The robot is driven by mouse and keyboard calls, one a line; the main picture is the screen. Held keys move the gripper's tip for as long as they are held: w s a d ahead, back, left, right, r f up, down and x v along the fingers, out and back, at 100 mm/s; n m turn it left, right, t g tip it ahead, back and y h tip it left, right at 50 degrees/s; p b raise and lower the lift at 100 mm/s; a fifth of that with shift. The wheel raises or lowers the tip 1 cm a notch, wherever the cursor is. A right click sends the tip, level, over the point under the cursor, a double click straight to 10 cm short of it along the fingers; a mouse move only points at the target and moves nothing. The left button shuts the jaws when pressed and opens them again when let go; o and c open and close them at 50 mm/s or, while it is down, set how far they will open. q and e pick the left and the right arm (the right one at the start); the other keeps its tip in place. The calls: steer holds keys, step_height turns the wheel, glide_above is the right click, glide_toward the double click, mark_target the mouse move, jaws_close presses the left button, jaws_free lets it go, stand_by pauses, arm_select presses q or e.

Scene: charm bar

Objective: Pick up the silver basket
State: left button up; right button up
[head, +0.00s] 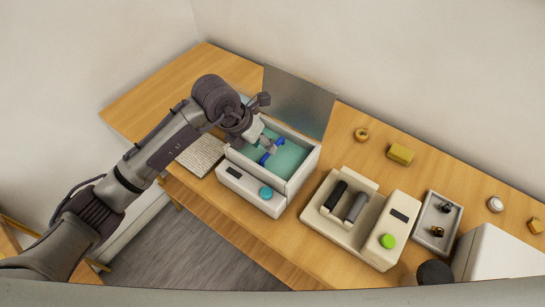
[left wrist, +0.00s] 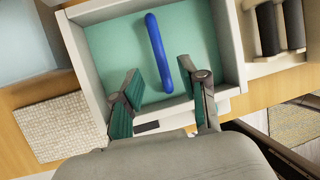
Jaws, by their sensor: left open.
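A blue bar-like handle (left wrist: 157,50) lies over the teal inside of an open white tank (head: 300,180); it also shows in the head view (head: 264,158). No silver basket body can be made out; whether the blue bar belongs to it, I cannot tell. My left gripper (head: 258,142) is over the tank, pointing down. In the left wrist view its two teal-padded fingers (left wrist: 163,98) are spread apart, with the near end of the blue bar between them and nothing clasped. My right gripper is not in view.
A silver panel (head: 300,103) stands behind the tank. A woven mat (head: 200,155) lies left of it. Right are a beige machine with two dark rollers (head: 375,235), a grey tray (head: 432,235) and a white box (head: 500,255). A yellow block (head: 400,153) lies behind.

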mark_target(282, 140)
arm_select(q)
steer(key=p+x, duration=0.1)
steer(key=x, duration=0.2)
steer(key=shift+s+d+f+p, duration=0.1)
steer(key=shift+d+f+p, duration=0.1)
steer(key=shift+f+p, duration=0.2)
steer(key=shift+d+f, duration=0.2)
steer(key=shift+f, duration=0.3)
jaws_close()
